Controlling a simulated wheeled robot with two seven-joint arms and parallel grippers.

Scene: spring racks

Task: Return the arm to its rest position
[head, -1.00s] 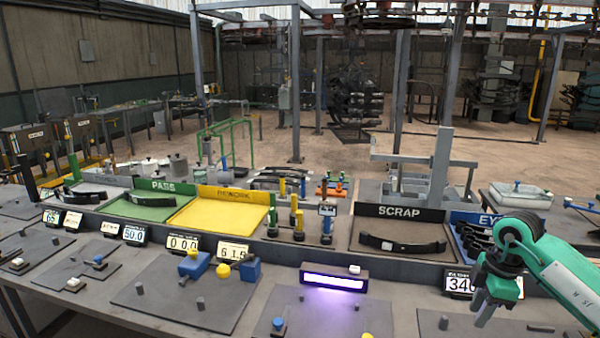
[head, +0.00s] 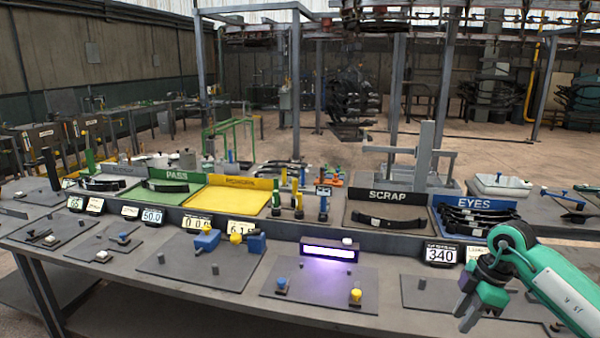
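My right arm comes in from the right edge in the head view, green with dark joints. Its gripper (head: 468,312) points down over the front right of the bench, in front of the number display reading 340 (head: 440,255). Two grey fingertips show close together; whether a gap lies between them is too small to tell. I see nothing hanging from the gripper. My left arm and gripper are not in view.
The long grey bench (head: 120,290) carries the green PASS tray (head: 160,199), yellow REWORK tray (head: 225,203), SCRAP tray (head: 360,212) and blue EYES tray (head: 470,238), some with dark leaf springs. A lit lamp bar (head: 328,252) stands centre front. Floor beyond is open.

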